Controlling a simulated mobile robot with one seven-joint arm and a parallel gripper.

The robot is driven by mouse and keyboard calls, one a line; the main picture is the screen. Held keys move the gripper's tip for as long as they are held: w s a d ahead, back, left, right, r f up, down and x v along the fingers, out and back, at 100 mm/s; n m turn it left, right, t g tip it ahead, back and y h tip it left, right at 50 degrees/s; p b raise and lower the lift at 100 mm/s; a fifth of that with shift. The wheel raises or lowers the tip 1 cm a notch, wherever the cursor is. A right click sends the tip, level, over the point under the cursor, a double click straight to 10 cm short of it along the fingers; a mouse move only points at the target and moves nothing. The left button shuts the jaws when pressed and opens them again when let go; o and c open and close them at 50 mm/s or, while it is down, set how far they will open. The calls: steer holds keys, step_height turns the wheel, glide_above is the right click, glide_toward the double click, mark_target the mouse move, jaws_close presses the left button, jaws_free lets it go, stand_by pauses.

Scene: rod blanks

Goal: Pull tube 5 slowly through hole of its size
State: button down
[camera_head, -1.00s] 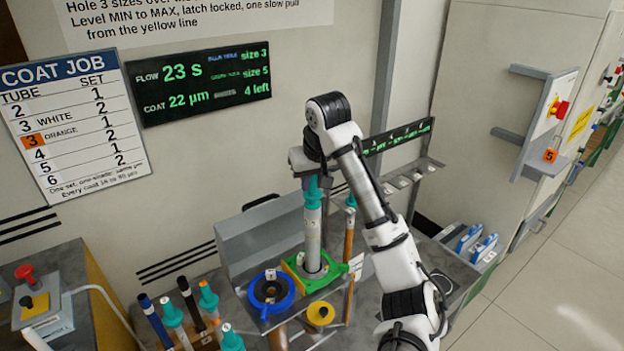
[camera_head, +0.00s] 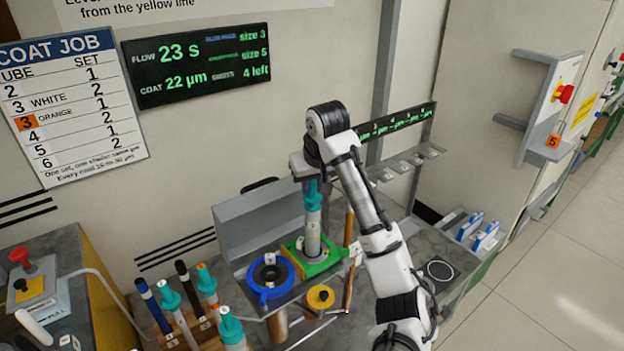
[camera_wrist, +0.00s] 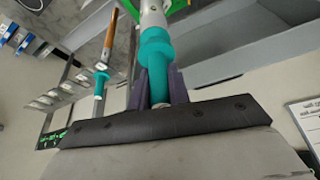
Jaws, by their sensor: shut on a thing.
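The tube (camera_head: 312,232) is a pale upright rod with a teal top; its number is too small to read. My gripper (camera_head: 312,186) is shut on the teal top. In the wrist view the gripper's dark fingers (camera_wrist: 158,88) close around the teal part (camera_wrist: 157,52). The tube's lower part stands in the hole of the green ring (camera_head: 318,268), and what is below the ring is hidden. A blue ring (camera_head: 264,294) with a dark centre sits left of the green one.
A yellow round part (camera_head: 320,297) is in front of the rings. A brown rod (camera_head: 348,262) stands close right of the tube. Several teal-topped and dark rods stand in a wooden rack (camera_head: 205,335) at front left. A grey panel (camera_head: 262,225) rises behind.

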mark_target(312, 196)
steer(key=shift+f+b, duration=0.75)
steer(key=shift+f, duration=1.15)
steer(key=shift+f+b, duration=1.95)
steer(key=shift+f, duration=2.45)
steer(key=shift+r, duration=0.15)
steer(key=shift+r+p, duration=5.1)
steer(key=shift+r, duration=0.25)
